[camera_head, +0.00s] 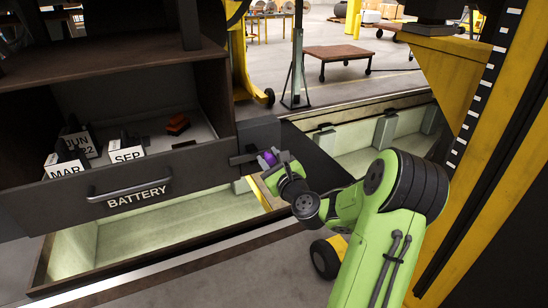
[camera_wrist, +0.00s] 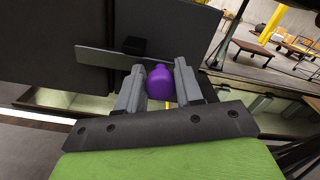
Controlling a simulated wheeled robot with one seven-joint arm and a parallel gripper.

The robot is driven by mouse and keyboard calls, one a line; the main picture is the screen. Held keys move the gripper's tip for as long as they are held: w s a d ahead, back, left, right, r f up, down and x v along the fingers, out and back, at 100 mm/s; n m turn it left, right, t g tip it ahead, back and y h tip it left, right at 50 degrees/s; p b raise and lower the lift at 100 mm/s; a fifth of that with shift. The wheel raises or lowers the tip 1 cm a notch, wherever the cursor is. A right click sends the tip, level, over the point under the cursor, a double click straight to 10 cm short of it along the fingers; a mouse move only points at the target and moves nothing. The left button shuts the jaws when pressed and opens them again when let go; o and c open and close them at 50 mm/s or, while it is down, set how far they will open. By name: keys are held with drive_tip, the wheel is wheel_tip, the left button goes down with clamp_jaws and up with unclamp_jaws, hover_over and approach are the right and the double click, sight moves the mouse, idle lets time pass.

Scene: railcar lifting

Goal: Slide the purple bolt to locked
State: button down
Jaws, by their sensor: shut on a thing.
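The purple bolt (camera_wrist: 160,84) shows as a rounded purple knob in the wrist view, between the two grey fingers of my gripper (camera_wrist: 160,90). A flat dark bar (camera_wrist: 105,57) runs from the knob to the left, through a small black bracket (camera_wrist: 132,46) on a dark panel. In the head view the purple knob (camera_head: 267,158) sits at the right end of the bar, just right of the battery drawer. My gripper (camera_head: 275,166) is shut on the knob there and hides part of it. I cannot tell whether the bolt is locked.
The drawer marked BATTERY (camera_head: 137,192) stands at the left, holding labelled blocks (camera_head: 127,148) and a small orange-red thing (camera_head: 177,124). A lit pit (camera_head: 130,240) lies below. A yellow column (camera_head: 500,150) rises at the right; a cart (camera_head: 340,54) stands behind.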

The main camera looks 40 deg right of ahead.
drive_tip(key=shift+a, duration=0.1)
drive_tip(key=c, duration=1.1)
unclamp_jaws()
drive_tip(key=shift+a, duration=0.1)
drive_tip(key=o, duration=0.3)
drive_tip(key=shift+w+a, duration=0.1)
drive_tip(key=shift+a, duration=0.1)
drive_tip(key=shift+d, duration=0.1)
drive_tip(key=shift+d, duration=0.1)
drive_tip(key=shift+s, duration=0.2)
drive_tip(key=b+v, duration=1)
drive_tip(key=v, duration=0.5)
drive_tip(key=shift+s+b, duration=0.2)
drive_tip(key=shift+b, duration=0.2)
